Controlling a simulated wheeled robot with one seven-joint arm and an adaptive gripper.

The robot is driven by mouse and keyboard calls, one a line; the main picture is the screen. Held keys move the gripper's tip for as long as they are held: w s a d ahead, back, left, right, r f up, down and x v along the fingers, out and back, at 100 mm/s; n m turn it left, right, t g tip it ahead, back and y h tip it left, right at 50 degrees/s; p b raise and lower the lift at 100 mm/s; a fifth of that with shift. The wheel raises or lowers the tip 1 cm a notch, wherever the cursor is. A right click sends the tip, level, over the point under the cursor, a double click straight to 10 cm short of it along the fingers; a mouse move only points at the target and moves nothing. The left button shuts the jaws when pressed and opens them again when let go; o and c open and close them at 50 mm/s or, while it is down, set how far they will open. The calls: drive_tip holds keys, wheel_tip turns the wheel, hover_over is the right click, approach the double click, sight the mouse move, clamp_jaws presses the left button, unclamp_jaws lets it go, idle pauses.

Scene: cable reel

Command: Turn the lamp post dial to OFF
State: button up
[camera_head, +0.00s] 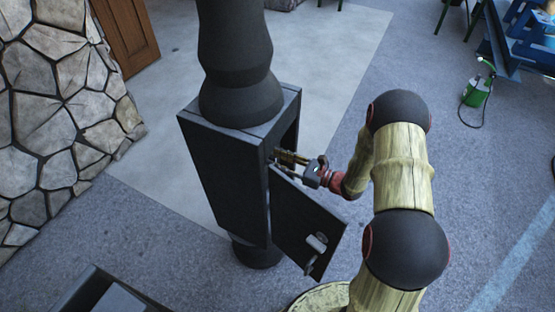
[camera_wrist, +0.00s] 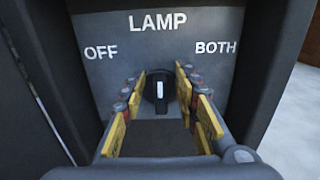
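The black dial (camera_wrist: 157,93) sits on the grey panel (camera_wrist: 100,65) inside the lamp post box, in the middle of the wrist view. Its white mark stands about upright, toward the word LAMP; OFF is at upper left and BOTH at upper right. My gripper (camera_wrist: 157,86) is open, with one yellow-padded finger on each side of the dial and a visible gap to it on both sides. In the head view my gripper (camera_head: 288,158) reaches into the open side of the lamp post box (camera_head: 225,175), which hides the dial there.
The box door (camera_head: 303,222) hangs open below my gripper, with a latch near its lower edge. Box walls stand close on both sides in the wrist view. A stone wall (camera_head: 50,110) is at left, and a green sprayer (camera_head: 476,92) stands far right.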

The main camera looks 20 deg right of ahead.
drive_tip(key=shift+c, duration=1.2)
drive_tip(key=c, duration=0.4)
clamp_jaws()
drive_tip(key=n+b, duration=0.1)
drive_tip(key=n, duration=0.2)
drive_tip(key=s+a+n+b, duration=0.1)
drive_tip(key=n+b, duration=0.1)
drive_tip(key=n, duration=0.1)
drive_tip(key=f+n+b, duration=0.1)
drive_tip(key=n+b, duration=0.1)
drive_tip(key=n, duration=0.2)
drive_tip(key=shift+s+a, duration=0.15)
drive_tip(key=o, duration=0.7)
unclamp_jaws()
